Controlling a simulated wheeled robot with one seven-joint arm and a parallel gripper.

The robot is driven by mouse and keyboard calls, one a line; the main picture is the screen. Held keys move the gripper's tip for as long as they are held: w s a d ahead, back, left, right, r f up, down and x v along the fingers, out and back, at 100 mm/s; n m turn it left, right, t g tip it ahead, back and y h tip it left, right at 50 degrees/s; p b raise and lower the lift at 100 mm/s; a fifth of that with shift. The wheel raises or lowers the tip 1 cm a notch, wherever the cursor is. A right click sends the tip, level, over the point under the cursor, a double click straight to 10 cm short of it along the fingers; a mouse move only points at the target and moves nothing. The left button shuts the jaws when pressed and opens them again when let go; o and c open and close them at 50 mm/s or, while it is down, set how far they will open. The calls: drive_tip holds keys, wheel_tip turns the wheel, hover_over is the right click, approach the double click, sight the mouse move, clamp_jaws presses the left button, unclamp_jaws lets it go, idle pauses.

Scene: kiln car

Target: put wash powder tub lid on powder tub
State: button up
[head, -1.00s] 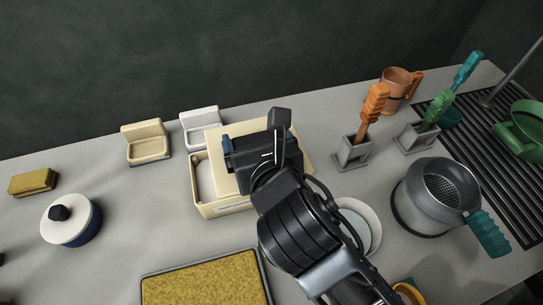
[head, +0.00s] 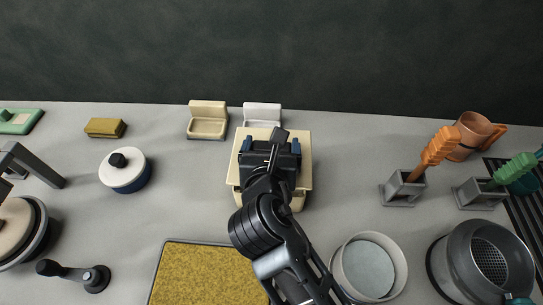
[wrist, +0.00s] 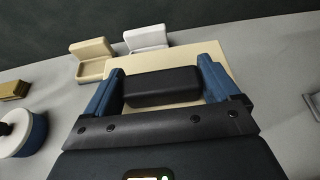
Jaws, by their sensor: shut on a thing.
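The wash powder tub lid (head: 303,160) is a flat cream square with a black bar handle (wrist: 162,87). My gripper (wrist: 160,88) is shut on that handle, a blue finger at each end; it also shows in the head view (head: 270,147). The cream powder tub (head: 298,202) is mostly hidden under the lid and my arm; only parts of its front show. The lid lies over the tub, roughly lined up with it. I cannot tell whether the lid rests on the rim or hovers just above it.
A cream holder (head: 208,122) and a white holder (head: 262,114) stand behind the tub. A blue pot with a white lid (head: 124,172) is at left, a yellow-topped tray (head: 205,275) in front, a white bowl (head: 368,266) front right. Grey brush stands (head: 402,190) are at right.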

wheel_tip(320, 180, down, 3)
drive_tip(key=shift+a+r+b, duration=0.1)
drive_tip(key=shift+b, duration=0.8)
drive_tip(key=shift+f+b, duration=0.75)
drive_tip(key=shift+b, duration=0.25)
drive_tip(key=shift+r, duration=0.1)
drive_tip(key=o, duration=0.8)
